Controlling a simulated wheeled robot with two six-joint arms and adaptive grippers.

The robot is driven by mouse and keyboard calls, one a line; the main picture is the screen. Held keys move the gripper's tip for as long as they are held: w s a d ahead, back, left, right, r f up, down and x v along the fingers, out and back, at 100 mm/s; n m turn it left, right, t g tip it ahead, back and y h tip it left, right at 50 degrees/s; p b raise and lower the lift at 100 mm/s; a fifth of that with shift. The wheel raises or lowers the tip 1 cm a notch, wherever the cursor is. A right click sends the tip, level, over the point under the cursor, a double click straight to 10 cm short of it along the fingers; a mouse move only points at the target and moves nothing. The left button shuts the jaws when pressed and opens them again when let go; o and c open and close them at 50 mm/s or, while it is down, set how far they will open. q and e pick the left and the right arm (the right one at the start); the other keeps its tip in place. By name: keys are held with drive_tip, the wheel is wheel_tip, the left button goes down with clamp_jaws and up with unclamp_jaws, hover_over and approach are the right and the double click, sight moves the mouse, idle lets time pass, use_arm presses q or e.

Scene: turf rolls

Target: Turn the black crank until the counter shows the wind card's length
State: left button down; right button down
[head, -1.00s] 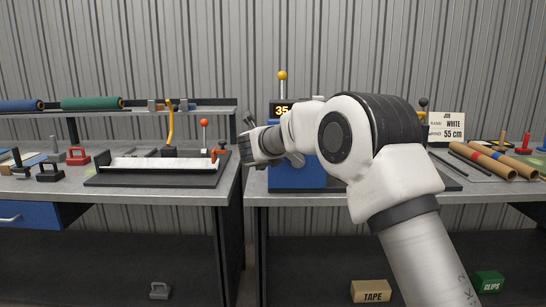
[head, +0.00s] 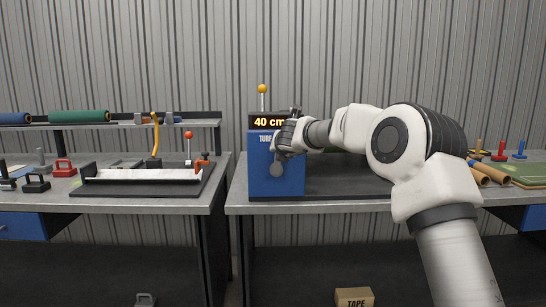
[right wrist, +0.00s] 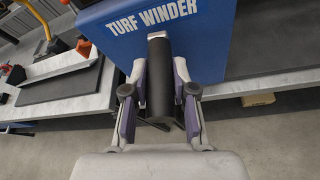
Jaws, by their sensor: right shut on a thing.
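The blue turf winder (head: 262,184) stands at the left of the right-hand bench. Its counter (head: 269,121) reads 40 cm. My right gripper (head: 280,160) is in front of the winder, just below the counter. In the right wrist view, my right gripper (right wrist: 160,95) is shut on the black crank (right wrist: 159,78), with a finger on each side of its dark round handle. The wind card is not visible now; an earlier head frame shows it reading WHITE, 55 cm. My left gripper is not in view.
A yellow-knobbed lever (head: 262,90) rises above the winder. The left bench holds a dark tray (head: 140,187) with a white strip, and a red-knobbed lever (head: 188,136). Brown rolls (head: 491,173) lie at the right. A TAPE box (head: 354,298) sits low beneath the bench.

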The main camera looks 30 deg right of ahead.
drive_tip(key=shift+s+d+f+m+t+y+b, duration=0.15)
drive_tip(key=shift+s+d+f+m+y+b, duration=0.1)
drive_tip(key=shift+d+m+b, duration=0.25)
drive_tip(key=shift+s+d+f+m+t+y+b, duration=0.15)
drive_tip(key=shift+s+d+f+m+y+b, duration=0.1)
drive_tip(key=shift+d+m+b, duration=0.2)
drive_tip(key=c, duration=0.9)
unclamp_jaws()
drive_tip(key=shift+a, duration=0.1)
drive_tip(key=shift+r, duration=0.1)
drive_tip(key=v, duration=1.2)
